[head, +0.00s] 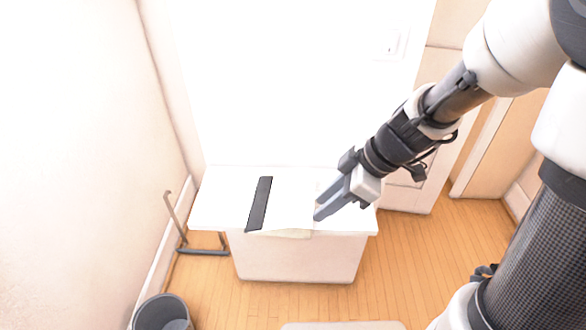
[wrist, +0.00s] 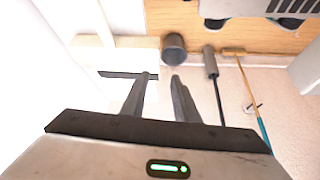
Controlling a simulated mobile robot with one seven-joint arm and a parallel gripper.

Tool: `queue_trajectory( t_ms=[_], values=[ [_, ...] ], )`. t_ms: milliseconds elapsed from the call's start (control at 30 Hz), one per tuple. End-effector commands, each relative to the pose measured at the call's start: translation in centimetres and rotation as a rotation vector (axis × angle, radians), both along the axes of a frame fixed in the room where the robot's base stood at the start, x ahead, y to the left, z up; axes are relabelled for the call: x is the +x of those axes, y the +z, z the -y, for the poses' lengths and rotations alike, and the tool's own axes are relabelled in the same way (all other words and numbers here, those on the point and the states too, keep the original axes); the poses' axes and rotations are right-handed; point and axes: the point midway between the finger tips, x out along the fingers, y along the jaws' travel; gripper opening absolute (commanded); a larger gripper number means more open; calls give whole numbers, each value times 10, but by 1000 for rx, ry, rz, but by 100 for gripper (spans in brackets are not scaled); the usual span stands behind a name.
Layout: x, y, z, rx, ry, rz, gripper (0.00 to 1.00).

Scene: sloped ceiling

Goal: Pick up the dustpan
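A pale, overexposed flat piece with a dark strip (head: 258,204) along its left edge lies on the white box top. It looks like the dustpan, though its outline is washed out. Its cream front edge (head: 285,234) overhangs slightly. The dark strip also shows in the wrist view (wrist: 126,74), beyond the fingers. My gripper (head: 319,213) is low over the right part of the box top, at the right side of this piece. In the wrist view my gripper's fingers (wrist: 160,80) are apart, with only white between them. I cannot tell whether they touch the piece.
The white box (head: 300,260) stands against the wall. A grey bin (head: 163,312) and a grey metal frame (head: 172,220) are at left. In the wrist view, a broom (wrist: 246,90) is near the bin.

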Motion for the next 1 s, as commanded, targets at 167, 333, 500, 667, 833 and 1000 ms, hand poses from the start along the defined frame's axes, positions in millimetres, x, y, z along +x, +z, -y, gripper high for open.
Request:
queue_trajectory(
  t_ms=[167, 333, 500, 667, 833, 1000],
  values=[
    [3, -38, -20, 1, 2, -5, 27],
    [7, -60, -33, 1, 1, -3, 27],
    [9, -69, -38, -1, 0, -2, 27],
    [12, -86, -47, 0, 1, -4, 27],
    [16, -107, -58, 1, 1, -3, 27],
    [18, -113, -62, 0, -1, 0, 27]
  ],
)
